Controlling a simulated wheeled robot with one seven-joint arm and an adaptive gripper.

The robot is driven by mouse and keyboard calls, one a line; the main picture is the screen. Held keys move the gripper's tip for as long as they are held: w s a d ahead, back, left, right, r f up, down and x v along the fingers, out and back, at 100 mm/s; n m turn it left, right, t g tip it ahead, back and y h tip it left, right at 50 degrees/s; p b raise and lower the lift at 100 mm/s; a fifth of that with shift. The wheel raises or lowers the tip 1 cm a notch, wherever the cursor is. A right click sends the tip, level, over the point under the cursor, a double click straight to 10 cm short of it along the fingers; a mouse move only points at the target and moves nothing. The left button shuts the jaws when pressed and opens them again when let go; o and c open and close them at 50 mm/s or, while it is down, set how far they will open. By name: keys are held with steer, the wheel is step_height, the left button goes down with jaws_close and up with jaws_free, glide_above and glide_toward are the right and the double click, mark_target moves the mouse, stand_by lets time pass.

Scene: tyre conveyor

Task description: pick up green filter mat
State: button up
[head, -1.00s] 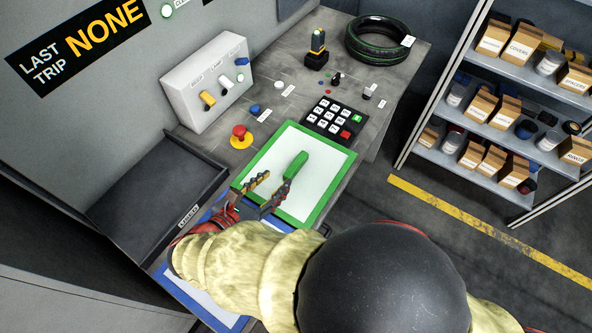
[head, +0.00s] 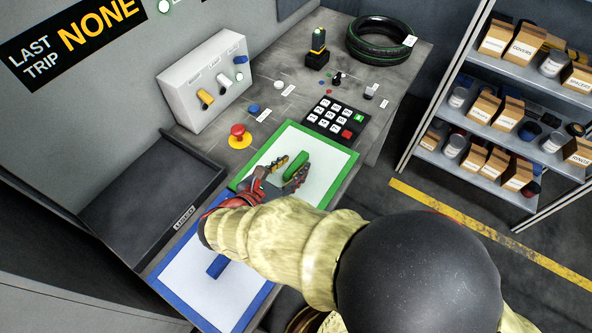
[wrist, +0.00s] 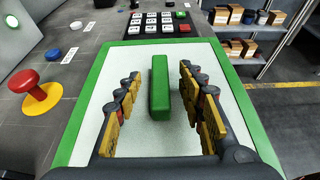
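The green filter mat (head: 345,158) is a white panel with a green frame, lying on the bench. A raised green bar (head: 297,167) stands at its middle as a handle. In the wrist view the mat's frame (wrist: 170,44) fills the centre and the bar (wrist: 159,85) runs upright between my fingers. My gripper (head: 284,174) is open over the mat, one finger on each side of the bar, with a gap on both sides in the wrist view (wrist: 160,95).
A blue-framed mat (head: 190,278) lies just nearer, partly under my arm. A black tray (head: 150,195) is at left. A red button (head: 239,134), a keypad (head: 336,118) and a switch box (head: 205,82) stand beyond. A tyre (head: 380,40) lies at the bench's far end.

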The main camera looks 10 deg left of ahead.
steer(key=shift+c, duration=1)
steer(key=c, duration=0.8)
jaws_close()
